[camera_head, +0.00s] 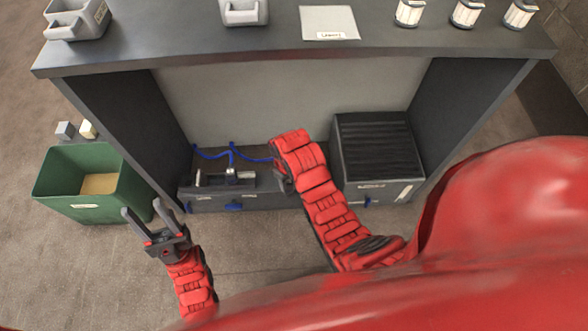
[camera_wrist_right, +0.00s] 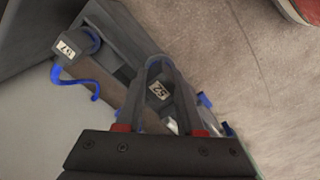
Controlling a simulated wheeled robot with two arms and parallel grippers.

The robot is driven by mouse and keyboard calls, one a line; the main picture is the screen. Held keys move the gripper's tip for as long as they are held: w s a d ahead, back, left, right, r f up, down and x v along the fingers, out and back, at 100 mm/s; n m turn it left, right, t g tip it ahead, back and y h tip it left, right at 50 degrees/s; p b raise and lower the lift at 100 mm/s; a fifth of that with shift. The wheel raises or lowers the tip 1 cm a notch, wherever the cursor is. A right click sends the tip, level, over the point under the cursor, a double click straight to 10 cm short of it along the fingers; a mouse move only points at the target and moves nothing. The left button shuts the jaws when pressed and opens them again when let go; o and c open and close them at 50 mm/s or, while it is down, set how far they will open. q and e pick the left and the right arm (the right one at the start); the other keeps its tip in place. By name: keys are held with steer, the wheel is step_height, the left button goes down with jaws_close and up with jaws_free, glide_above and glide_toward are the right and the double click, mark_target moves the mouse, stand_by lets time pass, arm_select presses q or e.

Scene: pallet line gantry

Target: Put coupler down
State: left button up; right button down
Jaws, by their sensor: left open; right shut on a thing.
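The coupler seems to be the dark block labelled 52 (camera_wrist_right: 159,91) in the right wrist view. It sits between the fingers of my right gripper (camera_wrist_right: 158,66), which is shut on it. A second dark block labelled 67 (camera_wrist_right: 66,47) with a blue hose is to the left, apart from the fingers. In the head view my right arm reaches to the low dark bench (camera_head: 262,200) and hides the right fingertips and the coupler. I cannot tell whether the coupler touches the surface below. My left gripper (camera_head: 142,222) is open and empty, left of the bench.
Blue hoses (camera_head: 232,150) run behind a metal fixture (camera_head: 226,178) on the bench. A black ribbed box (camera_head: 377,150) stands to the right. A green bin (camera_head: 70,202) stands on the floor at left. A countertop (camera_head: 180,40) above carries grey trays, a card and several jars.

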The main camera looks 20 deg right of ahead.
steer(key=w+d+f+b, duration=0.1)
steer(key=w, duration=0.1)
steer(key=w+d+f+b, duration=0.1)
steer(key=w+f, duration=0.1)
steer(key=w+d+f+b, duration=0.1)
steer(key=w, duration=0.1)
steer(key=shift+w+d+f, duration=0.15)
steer(key=shift+w+f, duration=0.05)
steer(key=shift+f, duration=0.05)
steer(key=shift+r, duration=0.15)
steer(key=c, duration=0.5)
jaws_free()
